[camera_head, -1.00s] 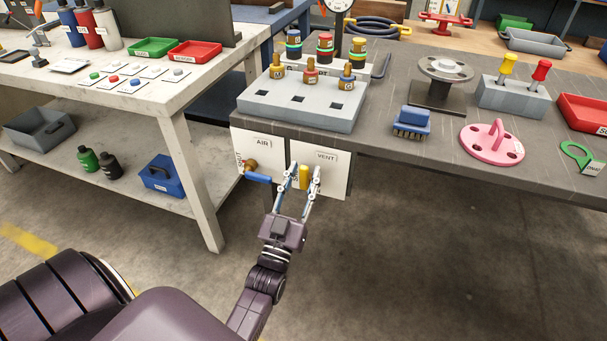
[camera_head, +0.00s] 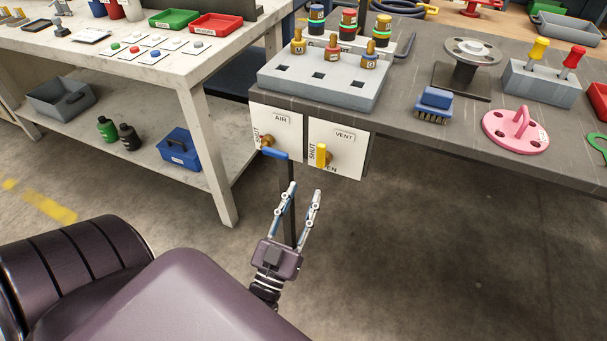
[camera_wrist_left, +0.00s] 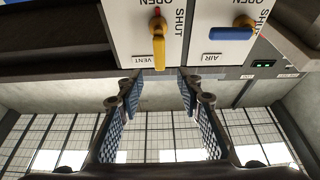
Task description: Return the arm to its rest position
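My left gripper (camera_head: 304,190) is open and empty, below and in front of the bench edge in the head view. Its two fingers also show apart in the left wrist view (camera_wrist_left: 157,86), with nothing between them. The yellow VENT handle (camera_head: 321,155) stands upright on its white panel (camera_head: 350,160), clear of my fingers; it also shows in the left wrist view (camera_wrist_left: 158,45). The blue AIR handle (camera_head: 274,154) lies roughly level on the panel to the left, and it shows in the left wrist view (camera_wrist_left: 231,33). My right gripper is not in view.
The grey bench (camera_head: 420,135) overhangs above and behind the gripper. On it are a grey block (camera_head: 320,85), a blue brush (camera_head: 435,104) and a pink flanged part (camera_head: 515,132). A white table (camera_head: 160,70) stands left. The floor (camera_head: 430,250) in front is clear.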

